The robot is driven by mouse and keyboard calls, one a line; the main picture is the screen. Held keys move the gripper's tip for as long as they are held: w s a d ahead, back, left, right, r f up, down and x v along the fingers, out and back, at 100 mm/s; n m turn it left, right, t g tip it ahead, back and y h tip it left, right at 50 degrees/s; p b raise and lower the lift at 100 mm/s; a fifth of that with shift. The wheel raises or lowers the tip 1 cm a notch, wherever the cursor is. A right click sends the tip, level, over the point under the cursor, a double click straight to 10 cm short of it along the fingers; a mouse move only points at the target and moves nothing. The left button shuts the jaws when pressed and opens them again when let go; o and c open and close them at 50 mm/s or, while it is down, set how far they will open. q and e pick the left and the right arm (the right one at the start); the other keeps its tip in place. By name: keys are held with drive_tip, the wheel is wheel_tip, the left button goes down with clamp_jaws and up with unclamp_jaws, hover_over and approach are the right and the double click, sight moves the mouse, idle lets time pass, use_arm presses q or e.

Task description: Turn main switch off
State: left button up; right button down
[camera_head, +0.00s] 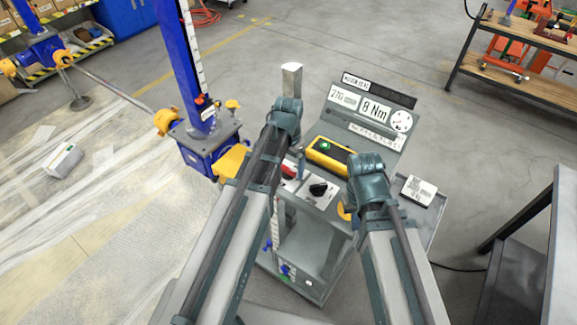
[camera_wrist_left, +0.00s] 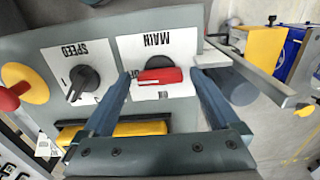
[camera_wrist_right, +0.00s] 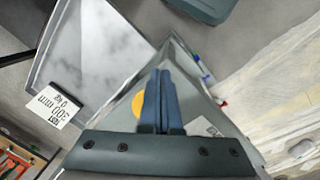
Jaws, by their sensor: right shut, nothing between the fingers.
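The main switch has a red handle (camera_wrist_left: 159,76) on a dark round base, on a white plate marked MAIN. In the left wrist view the handle lies crosswise in the picture. My left gripper (camera_wrist_left: 162,76) is open, one finger on either side of the handle, with a gap visible at least on the right; I cannot tell whether the fingers touch it. In the head view the red handle (camera_head: 289,171) shows beside my left forearm, which hides that gripper's fingers. My right gripper (camera_wrist_right: 161,73) is shut and empty, above the console's right side.
The black speed knob (camera_wrist_left: 82,84) sits beside the main switch, and a red stop button (camera_wrist_left: 11,97) on a yellow base is further left. A yellow meter (camera_head: 331,155) lies on the console. A blue screw jack (camera_head: 207,145) stands to the left. A side tray (camera_wrist_right: 88,50) is near my right gripper.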

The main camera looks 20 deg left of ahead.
sight(288, 168)
use_arm(q)
drive_tip(key=shift+r, duration=0.1)
use_arm(e)
drive_tip(key=shift+r, duration=0.1)
use_arm(q)
wheel_tip(288, 168, up, 14)
drive_tip(key=p, duration=1.3)
drive_tip(key=shift+f+p, duration=0.2)
drive_tip(key=shift+p, duration=0.2)
use_arm(e)
wheel_tip(288, 168, up, 14)
drive_tip(key=shift+f, duration=0.2)
